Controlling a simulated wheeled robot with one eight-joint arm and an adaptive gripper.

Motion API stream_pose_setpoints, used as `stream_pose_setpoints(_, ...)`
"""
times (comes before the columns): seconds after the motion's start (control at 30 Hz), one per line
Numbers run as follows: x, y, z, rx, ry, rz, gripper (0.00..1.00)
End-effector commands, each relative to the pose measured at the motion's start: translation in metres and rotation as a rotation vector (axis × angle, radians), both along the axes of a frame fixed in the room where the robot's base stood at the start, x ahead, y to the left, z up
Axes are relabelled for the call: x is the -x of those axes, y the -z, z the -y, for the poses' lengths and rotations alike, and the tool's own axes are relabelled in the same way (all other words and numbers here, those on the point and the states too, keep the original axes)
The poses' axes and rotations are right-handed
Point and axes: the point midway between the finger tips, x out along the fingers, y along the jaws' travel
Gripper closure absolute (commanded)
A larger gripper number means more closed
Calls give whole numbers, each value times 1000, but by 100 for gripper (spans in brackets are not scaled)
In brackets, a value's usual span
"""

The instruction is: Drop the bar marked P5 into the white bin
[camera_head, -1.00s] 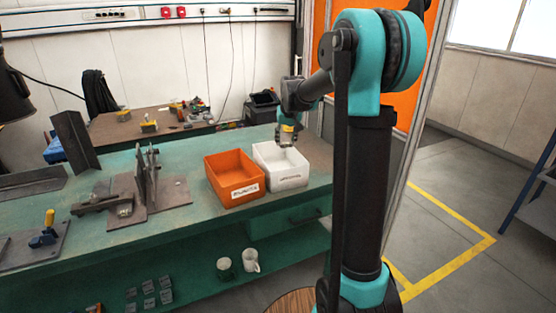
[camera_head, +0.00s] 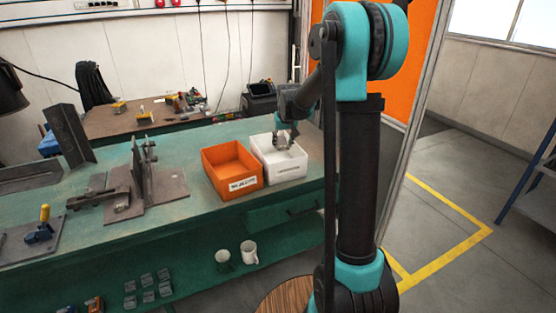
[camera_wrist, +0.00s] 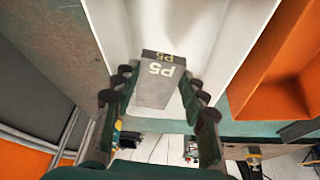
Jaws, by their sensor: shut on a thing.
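The bar marked P5 (camera_wrist: 155,85) is a small grey block with pale lettering, seen close up in the wrist view. My gripper (camera_wrist: 160,92) is shut on it, with one dark finger on each side. In the head view my gripper (camera_head: 284,141) is over the white bin (camera_head: 290,172), low at its opening. The bar is too small there to make out clearly. The white bin stands on the green bench and bears a label on its front. In the wrist view its pale inside (camera_wrist: 205,25) lies behind the bar.
An orange bin (camera_head: 233,188) stands directly left of the white bin and looks empty. A metal fixture (camera_head: 148,185) and angled plates (camera_head: 68,135) are farther left on the green bench (camera_head: 190,222). Two mugs (camera_head: 249,252) and several small grey blocks (camera_head: 148,281) sit on the lower shelf.

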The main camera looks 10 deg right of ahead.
Motion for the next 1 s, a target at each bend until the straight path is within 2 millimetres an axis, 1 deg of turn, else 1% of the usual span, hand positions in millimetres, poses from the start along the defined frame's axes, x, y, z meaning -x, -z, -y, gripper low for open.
stream_pose_setpoints(0.17,0,0,0,0,0,1,85)
stream_pose_setpoints(0.2,0,0,0,0,0,1,56)
stream_pose_setpoints(0.4,0,0,0,0,0,0,33)
stream_pose_setpoints(0.67,0,0,0,0,0,0,33)
stream_pose_setpoints(0.77,2,-4,0,0,0,0,33)
stream_pose_setpoints(0.87,6,-14,0,0,0,0,33)
stream_pose_setpoints(1.0,16,-39,1,0,0,0,33)
